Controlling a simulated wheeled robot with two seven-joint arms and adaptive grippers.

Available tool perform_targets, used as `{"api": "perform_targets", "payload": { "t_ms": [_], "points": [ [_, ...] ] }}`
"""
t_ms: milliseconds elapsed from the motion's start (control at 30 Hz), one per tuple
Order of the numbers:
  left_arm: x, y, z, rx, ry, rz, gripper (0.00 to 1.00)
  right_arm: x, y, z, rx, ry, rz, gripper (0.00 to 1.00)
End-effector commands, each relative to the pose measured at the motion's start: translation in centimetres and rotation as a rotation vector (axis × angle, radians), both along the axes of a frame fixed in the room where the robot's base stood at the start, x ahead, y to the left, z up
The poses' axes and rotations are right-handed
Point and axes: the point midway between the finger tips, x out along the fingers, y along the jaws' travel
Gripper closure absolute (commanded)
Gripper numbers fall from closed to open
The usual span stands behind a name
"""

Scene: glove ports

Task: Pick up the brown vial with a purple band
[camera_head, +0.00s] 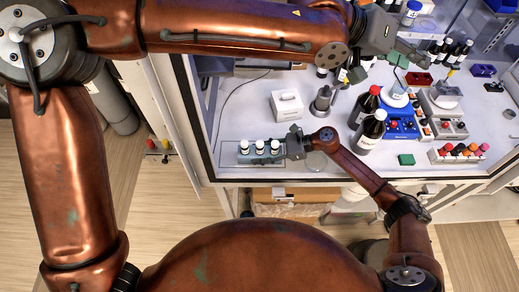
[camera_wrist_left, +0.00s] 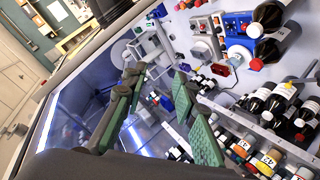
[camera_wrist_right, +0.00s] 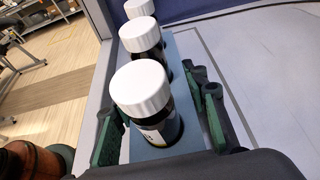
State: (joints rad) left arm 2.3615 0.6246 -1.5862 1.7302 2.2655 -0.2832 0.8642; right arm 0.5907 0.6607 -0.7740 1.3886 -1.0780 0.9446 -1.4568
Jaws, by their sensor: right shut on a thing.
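I cannot make out a purple band on any vial in these views. Several dark vials with white caps (camera_wrist_left: 222,82) stand in the left wrist view. My left gripper (camera_head: 404,54) is open and empty over the far right of the bench; its spread fingers show in the left wrist view (camera_wrist_left: 165,112). My right gripper (camera_head: 292,146) is shut on the right end of a blue-grey rack (camera_head: 252,159). The rack holds three dark vials with white caps; the nearest vial (camera_wrist_right: 150,95) stands between my right fingers in the right wrist view.
Two large dark bottles, one red-capped (camera_head: 364,105) and one white-capped (camera_head: 370,132), stand mid-bench beside a blue stirrer (camera_head: 402,126). A white box (camera_head: 287,105) stands behind the rack.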

Motion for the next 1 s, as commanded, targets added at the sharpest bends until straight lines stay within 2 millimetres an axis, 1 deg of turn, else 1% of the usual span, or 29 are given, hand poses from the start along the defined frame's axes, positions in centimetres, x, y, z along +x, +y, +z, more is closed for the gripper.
{"api": "perform_targets", "payload": {
  "t_ms": [33,67,100,167,200,267,300,367,400,500,600,700,833,1000],
  "points": [
    [1.6,1.5,-4.0,0.084,0.058,0.051,0.74,0.0,0.0,0.0,0.000,0.001,0.000,0.83],
    [2.4,2.5,-6.2,0.132,0.094,0.084,0.74,0.0,0.0,0.0,0.000,0.001,0.000,0.83],
    [3.5,4.0,-9.0,0.196,0.139,0.129,0.74,0.0,0.0,0.0,0.000,0.001,0.000,0.83],
    [4.9,6.6,-13.3,0.294,0.210,0.201,0.74,0.0,0.0,0.0,-0.001,0.001,0.000,0.83],
    [5.6,8.5,-15.9,0.360,0.255,0.250,0.74,0.0,0.0,0.0,-0.001,0.001,0.000,0.83],
    [6.6,11.7,-19.7,0.458,0.323,0.328,0.74,0.0,0.0,0.0,-0.001,0.001,0.000,0.83],
    [7.0,14.0,-22.0,0.522,0.366,0.380,0.74,0.0,0.0,-0.1,-0.001,0.001,0.000,0.83],
    [7.5,17.3,-25.1,0.613,0.424,0.456,0.74,0.0,0.0,-0.1,-0.001,0.001,0.000,0.83],
    [7.7,19.5,-26.8,0.668,0.461,0.507,0.74,0.0,0.0,-0.1,-0.001,0.001,0.000,0.83],
    [7.7,24.4,-30.1,0.789,0.535,0.617,0.74,0.0,0.0,-0.1,-0.001,0.001,0.000,0.83],
    [7.5,27.9,-31.9,0.872,0.585,0.699,0.74,0.0,0.0,-0.1,-0.001,0.001,0.000,0.83],
    [7.3,30.0,-33.0,0.922,0.612,0.749,0.74,0.0,0.0,-0.1,-0.001,0.001,0.000,0.83],
    [7.2,30.9,-34.6,0.946,0.624,0.769,0.74,0.0,0.0,-0.1,-0.001,0.000,0.001,0.83],
    [7.2,30.9,-37.6,0.945,0.624,0.768,0.74,0.0,0.0,-0.1,-0.001,0.000,0.001,0.83]
  ]
}}
